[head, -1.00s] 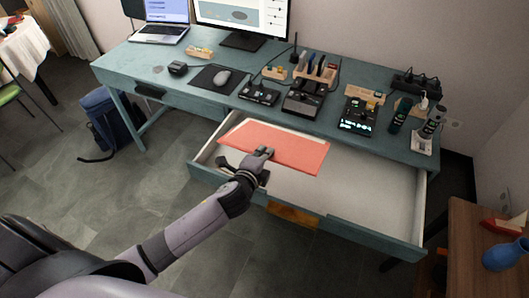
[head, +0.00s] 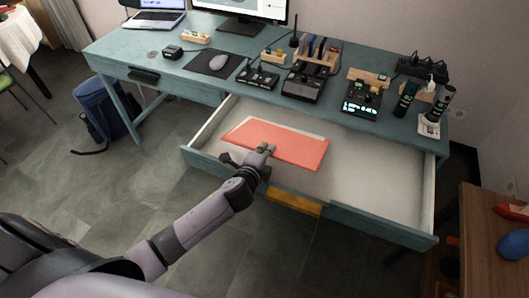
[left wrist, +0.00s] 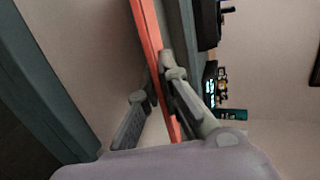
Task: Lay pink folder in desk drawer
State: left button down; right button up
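The pink folder (head: 285,149) is over the left part of the open desk drawer (head: 375,188), inside its outline, with a pale strip along its far edge. My left gripper (head: 264,152) is at the folder's near edge, above the drawer front. In the left wrist view the folder (left wrist: 149,30) shows edge-on, running between the two fingers of my left gripper (left wrist: 160,78), which close on it. Whether the folder touches the drawer floor is hard to tell. My right gripper is not in view.
The teal desk (head: 125,50) holds a laptop (head: 153,18), a monitor, a mouse (head: 217,61) and several devices. The right part of the drawer is bare. A blue backpack (head: 100,108) stands on the floor at left. A wooden cabinet (head: 490,235) stands at right.

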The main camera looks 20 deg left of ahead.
pick_arm(q)
jog(key=shift+w+f+b, duration=1.1)
jog(key=shift+w+f, duration=0.25)
jog(key=shift+f, duration=0.3)
jog(key=c, duration=1.7)
grip_release()
jog(key=shift+s+f, duration=0.2)
jog(key=shift+f, duration=0.05)
jog(key=shift+d, duration=0.1)
jog(key=shift+s, duration=0.1)
jog(key=shift+r+v, duration=0.15)
jog(key=shift+v, duration=1.8)
jog(key=shift+r+v, duration=0.2)
jog(key=shift+v, duration=1.75)
jog(key=shift+r+v, duration=0.15)
jog(key=shift+v, duration=1.85)
jog(key=shift+w, duration=0.25)
